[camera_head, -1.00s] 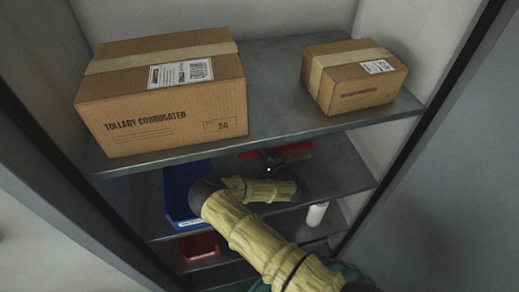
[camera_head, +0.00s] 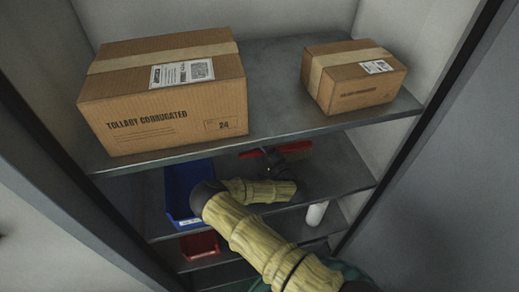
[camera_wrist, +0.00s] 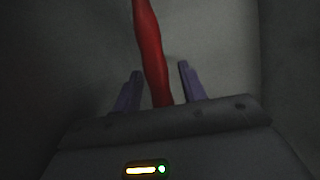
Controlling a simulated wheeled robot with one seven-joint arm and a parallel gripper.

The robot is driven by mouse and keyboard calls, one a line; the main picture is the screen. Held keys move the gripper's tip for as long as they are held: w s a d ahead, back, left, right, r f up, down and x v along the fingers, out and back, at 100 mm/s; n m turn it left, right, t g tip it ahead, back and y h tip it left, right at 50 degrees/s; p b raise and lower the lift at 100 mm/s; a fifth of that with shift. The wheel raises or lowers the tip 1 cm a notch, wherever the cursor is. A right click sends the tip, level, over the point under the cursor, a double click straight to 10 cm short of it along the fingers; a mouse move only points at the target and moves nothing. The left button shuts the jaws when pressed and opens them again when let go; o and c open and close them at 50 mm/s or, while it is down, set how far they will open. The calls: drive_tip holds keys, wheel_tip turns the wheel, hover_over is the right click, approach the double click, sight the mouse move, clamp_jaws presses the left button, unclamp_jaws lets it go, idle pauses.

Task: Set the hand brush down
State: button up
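The hand brush (camera_head: 302,147) is red and lies on the middle shelf (camera_head: 335,170), towards its back. In the wrist view its red handle (camera_wrist: 151,55) runs between the two fingers of my gripper (camera_wrist: 160,70), with a gap on each side. My gripper is open around the handle and does not appear to press on it. In the head view my gripper (camera_head: 270,155) is small and dark in front of the brush, and hides part of it. The brush's bristles are hard to make out there.
A blue bin (camera_head: 182,190) stands left of my arm on the same shelf. A large carton (camera_head: 165,95) and a small carton (camera_head: 352,80) sit on the shelf above. Lower down are a red bin (camera_head: 200,245) and a white cylinder (camera_head: 316,214). The cabinet walls are close on both sides.

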drive_tip(key=shift+s+d+f, duration=0.1)
drive_tip(key=shift+s+f, duration=0.1)
drive_tip(key=shift+f, duration=0.5)
drive_tip(key=shift+w+r, duration=0.15)
drive_tip(key=shift+r, duration=0.2)
drive_tip(key=b+v, duration=0.1)
drive_tip(key=v, duration=0.4)
drive_tip(key=shift+s+d+r, duration=0.15)
drive_tip(key=shift+s+d, duration=0.05)
drive_tip(key=shift+s, duration=0.1)
drive_tip(key=shift+s+d+r, duration=0.25)
drive_tip(key=shift+s+d, duration=0.25)
drive_tip(key=shift+s, duration=0.2)
drive_tip(key=shift+r, duration=0.1)
